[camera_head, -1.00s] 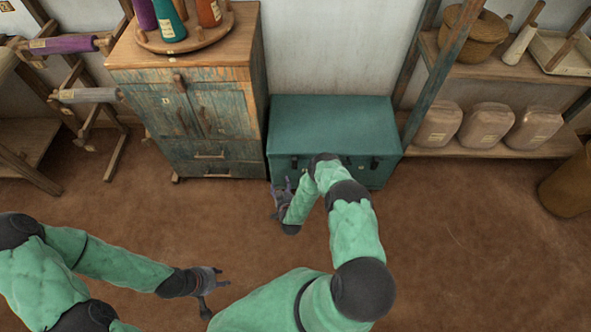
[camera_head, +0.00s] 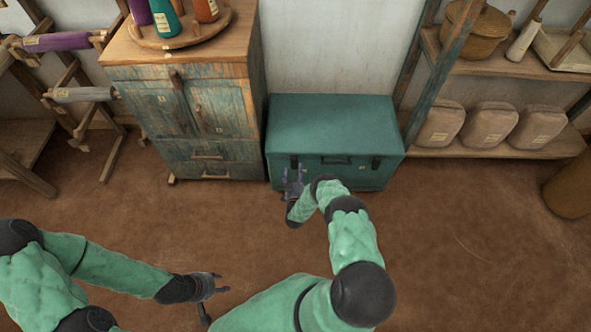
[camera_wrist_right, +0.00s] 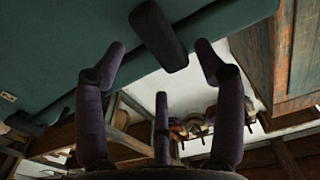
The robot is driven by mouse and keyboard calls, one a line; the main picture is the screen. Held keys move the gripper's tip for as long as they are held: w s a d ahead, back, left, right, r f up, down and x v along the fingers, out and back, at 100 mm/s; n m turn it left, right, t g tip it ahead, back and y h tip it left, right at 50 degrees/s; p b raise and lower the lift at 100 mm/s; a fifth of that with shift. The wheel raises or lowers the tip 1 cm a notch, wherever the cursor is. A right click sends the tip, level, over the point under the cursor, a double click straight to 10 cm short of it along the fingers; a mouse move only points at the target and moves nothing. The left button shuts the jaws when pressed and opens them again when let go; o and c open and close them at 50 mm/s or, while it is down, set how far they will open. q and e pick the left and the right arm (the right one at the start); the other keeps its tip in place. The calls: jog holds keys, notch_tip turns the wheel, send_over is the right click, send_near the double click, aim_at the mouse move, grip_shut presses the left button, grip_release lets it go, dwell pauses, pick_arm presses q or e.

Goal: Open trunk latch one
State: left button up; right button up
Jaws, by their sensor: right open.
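The teal trunk (camera_head: 335,122) stands on the floor against the wall with its lid down. Two dark latches sit on its front: one at the left (camera_head: 294,162) and one at the right (camera_head: 376,163). My right gripper (camera_head: 292,176) is at the left latch, open and empty. In the right wrist view a dark latch (camera_wrist_right: 158,35) hangs from the teal trunk (camera_wrist_right: 60,50), between and just beyond the spread fingertips of the right gripper (camera_wrist_right: 160,50). I see no clear contact. My left gripper (camera_head: 217,284) is open and empty, low over the floor, away from the trunk.
A worn wooden cabinet (camera_head: 210,125) stands close to the trunk's left side. A shelf rack (camera_head: 490,153) with several wrapped bundles stands at the right. A brown cylindrical container (camera_head: 569,188) is at the right edge. The floor (camera_head: 455,235) before the trunk is clear.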

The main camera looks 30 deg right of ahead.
aim_at(294, 163)
jog(key=shift+b+x, duration=0.35)
jog(key=shift+x, duration=0.95)
jog(key=shift+c, duration=0.3)
jog(key=c, duration=1.1)
